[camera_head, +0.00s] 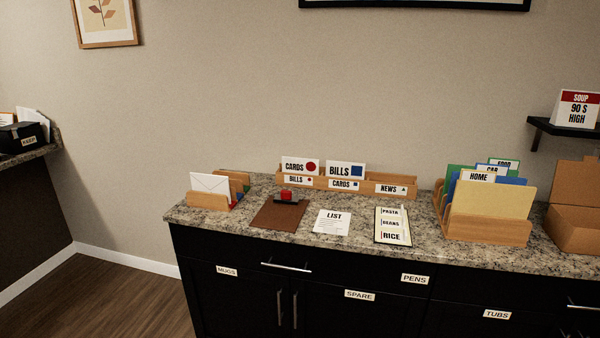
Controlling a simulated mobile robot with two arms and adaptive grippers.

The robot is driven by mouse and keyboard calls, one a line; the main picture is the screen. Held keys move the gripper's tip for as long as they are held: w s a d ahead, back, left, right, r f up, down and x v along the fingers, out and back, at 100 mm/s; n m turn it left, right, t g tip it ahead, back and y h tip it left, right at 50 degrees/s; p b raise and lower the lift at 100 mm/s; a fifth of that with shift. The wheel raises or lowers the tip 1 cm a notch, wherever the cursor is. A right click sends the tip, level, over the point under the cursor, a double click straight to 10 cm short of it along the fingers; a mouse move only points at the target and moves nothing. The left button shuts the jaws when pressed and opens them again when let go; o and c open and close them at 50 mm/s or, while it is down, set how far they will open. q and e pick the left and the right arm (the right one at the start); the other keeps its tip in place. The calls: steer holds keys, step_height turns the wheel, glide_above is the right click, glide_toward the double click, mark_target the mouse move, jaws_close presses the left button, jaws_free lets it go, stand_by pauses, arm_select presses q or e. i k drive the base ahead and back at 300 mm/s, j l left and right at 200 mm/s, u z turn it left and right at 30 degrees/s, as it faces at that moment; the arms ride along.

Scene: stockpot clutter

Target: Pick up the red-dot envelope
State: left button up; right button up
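A white envelope marked "CARDS" with a large red dot (300,166) stands upright at the left end of a long wooden sorter (404,180) on the granite counter. It is behind a label reading "BILLS" with a small red mark, and its lower part is hidden. A white envelope marked "BILLS" with a blue square (345,170) stands just to its right, behind a "CARDS" label. The sorter's right section is labelled "NEWS" and shows no envelope. Neither of my grippers is in view.
A small wooden holder with a plain white envelope (210,184) stands left on the counter. A folder rack (487,229) and cardboard box (574,237) stand right.

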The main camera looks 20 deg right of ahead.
mark_target(290, 164)
steer(key=i+l+u, duration=0.35)
steer(key=i+l, duration=0.35)
steer(key=i, duration=0.15)
